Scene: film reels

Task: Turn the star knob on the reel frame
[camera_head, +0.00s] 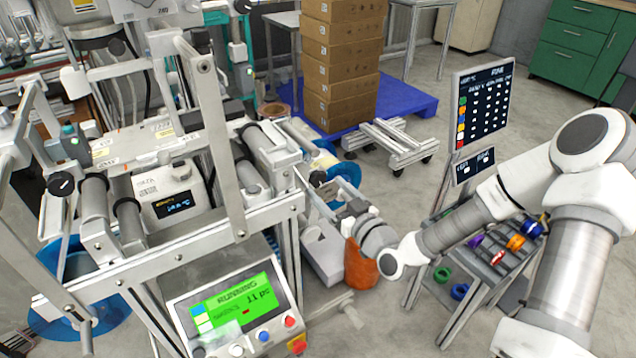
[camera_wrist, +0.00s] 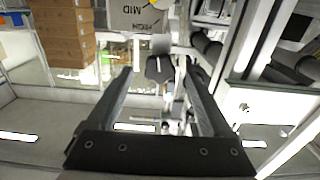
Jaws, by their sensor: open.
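The reel frame (camera_head: 221,150) is a grey metal structure filling the left of the head view. A dark knob (camera_head: 318,179) sits on its right side, and it also shows in the wrist view (camera_wrist: 159,69). My gripper (camera_head: 338,194) is at this right side of the frame, close to the knob. In the wrist view my gripper (camera_wrist: 156,78) is open, with one finger on each side of the knob in the picture. I cannot tell whether the fingers touch it. A second dark knob (camera_head: 62,184) is on the frame's left side.
A control panel with a green screen (camera_head: 236,306) and coloured buttons is at the front of the frame. Stacked cardboard boxes (camera_head: 341,60) stand on a blue pallet (camera_head: 408,98) behind. A rack with coloured rings (camera_head: 476,262) and an upright dark board (camera_head: 482,103) stand at right.

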